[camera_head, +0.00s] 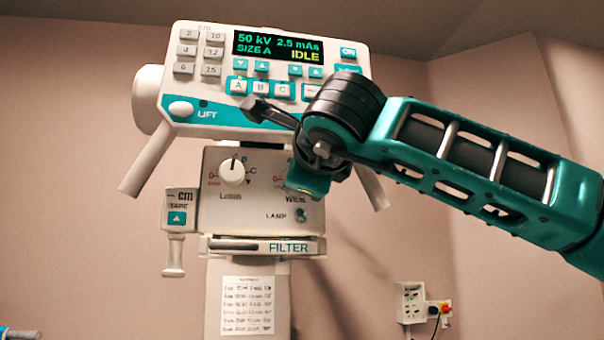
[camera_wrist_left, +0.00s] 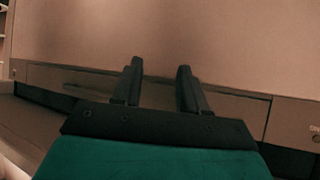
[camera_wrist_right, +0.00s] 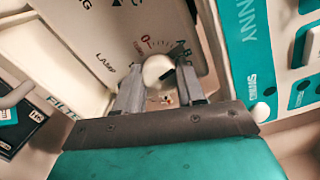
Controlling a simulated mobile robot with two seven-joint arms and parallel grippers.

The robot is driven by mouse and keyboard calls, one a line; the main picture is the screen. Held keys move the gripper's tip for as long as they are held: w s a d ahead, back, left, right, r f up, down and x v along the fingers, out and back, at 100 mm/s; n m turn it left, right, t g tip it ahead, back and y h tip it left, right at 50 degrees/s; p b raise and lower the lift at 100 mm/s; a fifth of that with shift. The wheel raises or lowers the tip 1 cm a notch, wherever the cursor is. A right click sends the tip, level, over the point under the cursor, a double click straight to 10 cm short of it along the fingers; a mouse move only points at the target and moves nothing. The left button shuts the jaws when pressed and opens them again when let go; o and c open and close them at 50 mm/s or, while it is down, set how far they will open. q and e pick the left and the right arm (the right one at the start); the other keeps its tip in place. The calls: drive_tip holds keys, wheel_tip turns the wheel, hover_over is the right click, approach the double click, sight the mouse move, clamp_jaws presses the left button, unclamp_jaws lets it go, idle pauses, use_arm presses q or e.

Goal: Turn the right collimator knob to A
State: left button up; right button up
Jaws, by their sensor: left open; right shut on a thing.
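The right collimator knob (camera_wrist_right: 157,69) is a round white knob on the collimator panel, seen in the right wrist view between the fingertips of my right gripper (camera_wrist_right: 160,78). My right gripper is shut on it. Printed marks 0, A and B show around its far side; its pointer cannot be made out. In the head view my right wrist hides this knob, with the word WIDE just below. The left knob (camera_head: 232,172), marked LONG, is white with its pointer up.
The control console (camera_head: 265,80) above reads 50 kV, SIZE A, IDLE. A lamp switch (camera_head: 301,216) sits below the right knob. A FILTER slot (camera_head: 262,246) and a TAPE unit (camera_head: 179,212) adjoin the collimator. A wall socket box (camera_head: 409,303) is at lower right.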

use_arm(q)
drive_tip(key=shift+a+f, duration=0.1)
use_arm(e)
drive_tip(key=shift+n, duration=0.5)
drive_tip(key=o, duration=1)
drive_tip(key=shift+o, duration=0.2)
use_arm(q)
drive_tip(key=d+f+b, duration=0.1)
drive_tip(key=b, duration=0.2)
drive_tip(key=w+d+f+b, duration=0.1)
drive_tip(key=f+b, duration=0.1)
drive_tip(key=b, duration=0.1)
drive_tip(key=shift+w+d+h+b, duration=0.15)
drive_tip(key=shift+h+b, duration=0.15)
drive_tip(key=shift+h, duration=0.1)
use_arm(e)
drive_tip(key=s+d, duration=0.2)
drive_tip(key=s, duration=1)
drive_tip(key=shift+s+d, duration=0.25)
drive_tip(key=shift+s, duration=0.15)
use_arm(q)
drive_tip(key=shift+s+f, duration=0.1)
drive_tip(key=shift+s, duration=0.1)
